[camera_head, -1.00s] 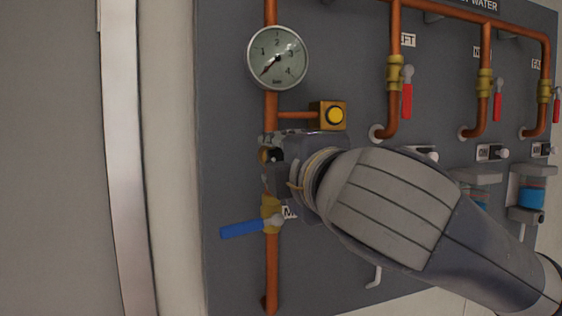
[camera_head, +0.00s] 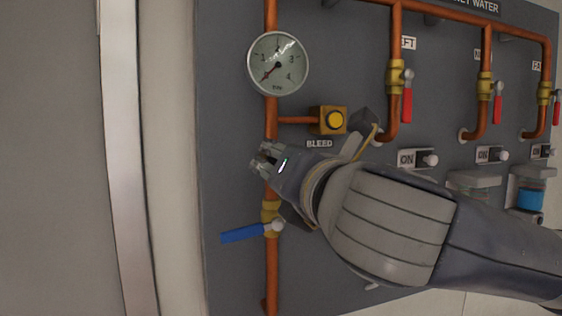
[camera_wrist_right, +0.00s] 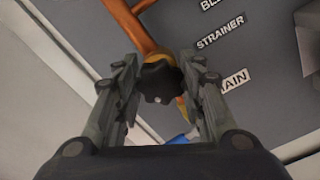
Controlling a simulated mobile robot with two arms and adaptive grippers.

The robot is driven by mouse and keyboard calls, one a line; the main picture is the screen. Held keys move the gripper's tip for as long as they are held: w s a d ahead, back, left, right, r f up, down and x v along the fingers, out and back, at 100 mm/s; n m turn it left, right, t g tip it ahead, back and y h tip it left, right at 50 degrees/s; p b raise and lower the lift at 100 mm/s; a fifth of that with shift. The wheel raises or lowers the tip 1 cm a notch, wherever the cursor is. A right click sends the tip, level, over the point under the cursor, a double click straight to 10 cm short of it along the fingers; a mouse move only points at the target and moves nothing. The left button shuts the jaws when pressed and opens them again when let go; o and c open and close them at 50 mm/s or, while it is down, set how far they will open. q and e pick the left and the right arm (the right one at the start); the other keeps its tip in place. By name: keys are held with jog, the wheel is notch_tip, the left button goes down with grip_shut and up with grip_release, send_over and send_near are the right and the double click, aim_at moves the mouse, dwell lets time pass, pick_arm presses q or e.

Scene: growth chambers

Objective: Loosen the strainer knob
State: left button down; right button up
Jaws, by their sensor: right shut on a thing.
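The strainer knob (camera_wrist_right: 158,80) is a black lobed knob on a brass body on the copper pipe, in the right wrist view beside the "STRAINER" label (camera_wrist_right: 220,35). My right gripper (camera_wrist_right: 160,92) has a finger on each side of the knob and is shut on it. In the head view my right gripper (camera_head: 264,160) is at the vertical copper pipe (camera_head: 272,120), below the gauge, and hides the knob. My left gripper is not in view.
A pressure gauge (camera_head: 278,64) and a yellow bleed button (camera_head: 335,120) are above the gripper. A blue-handled valve (camera_head: 243,233) is just below it. Red-handled valves (camera_head: 408,98) and ON switches (camera_head: 417,159) are to the right. The panel's left side is bare.

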jog(key=n, duration=0.2)
jog(key=n+p, duration=0.1)
jog(key=n, duration=0.1)
jog(key=shift+f+n, duration=0.2)
jog(key=shift+n, duration=0.2)
jog(key=shift+f+n+p, duration=0.15)
jog(key=shift+n+p, duration=0.6)
jog(key=shift+n, duration=1.15)
jog(key=o, duration=1.1)
jog(key=shift+s+r, duration=0.2)
jog(key=shift+r, duration=0.05)
jog(key=v, duration=1.1)
jog(key=shift+s+d, duration=0.2)
jog(key=shift+s, duration=0.1)
